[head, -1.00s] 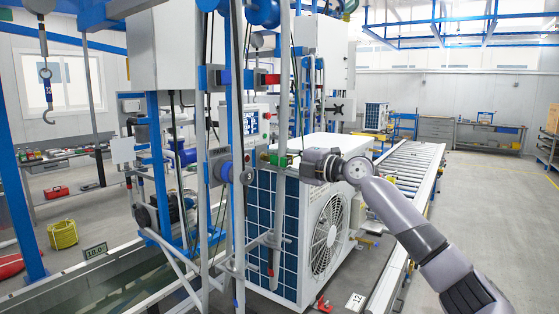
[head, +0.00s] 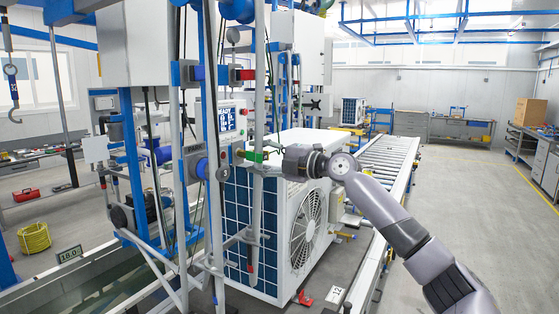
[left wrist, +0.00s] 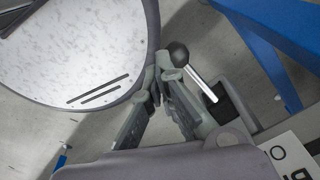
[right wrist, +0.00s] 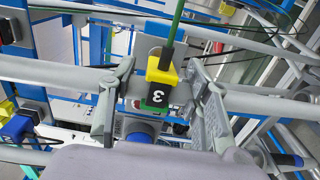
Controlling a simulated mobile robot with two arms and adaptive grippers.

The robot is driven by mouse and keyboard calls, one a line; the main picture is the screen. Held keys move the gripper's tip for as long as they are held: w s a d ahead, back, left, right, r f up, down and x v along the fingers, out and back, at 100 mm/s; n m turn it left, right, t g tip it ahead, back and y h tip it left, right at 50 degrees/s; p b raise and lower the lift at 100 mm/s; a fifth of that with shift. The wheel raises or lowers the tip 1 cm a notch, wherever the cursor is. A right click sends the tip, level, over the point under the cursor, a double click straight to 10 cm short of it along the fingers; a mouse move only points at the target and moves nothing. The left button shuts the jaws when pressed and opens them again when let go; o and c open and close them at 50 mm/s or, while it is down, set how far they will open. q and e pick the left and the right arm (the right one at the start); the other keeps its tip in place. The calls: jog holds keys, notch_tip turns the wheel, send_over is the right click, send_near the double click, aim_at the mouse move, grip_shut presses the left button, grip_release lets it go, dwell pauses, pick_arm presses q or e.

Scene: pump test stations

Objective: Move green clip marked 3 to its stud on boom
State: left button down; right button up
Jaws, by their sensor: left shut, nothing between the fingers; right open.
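The green clip marked 3 (right wrist: 160,84) shows in the right wrist view, with a yellow-and-green body, a black label and a green cable leading up from it. It sits against a grey horizontal pipe (right wrist: 240,103). My right gripper (right wrist: 160,72) is open, with one finger on each side of the clip and gaps between. In the head view my right gripper (head: 268,155) is beside a green part (head: 252,156) at the pipe frame, in front of the white unit. My left gripper (left wrist: 165,68) is shut and empty in the left wrist view. I cannot identify the clip's stud or the boom.
A white outdoor unit (head: 282,205) with a fan stands behind the pipes. A roller conveyor (head: 385,165) runs to the back. A black-knobbed lever (left wrist: 181,55) is close to my left fingertips. Open floor (head: 480,210) lies on the right.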

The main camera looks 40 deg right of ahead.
jog(key=v, duration=1)
jog(key=shift+s, duration=0.15)
dwell(0.4)
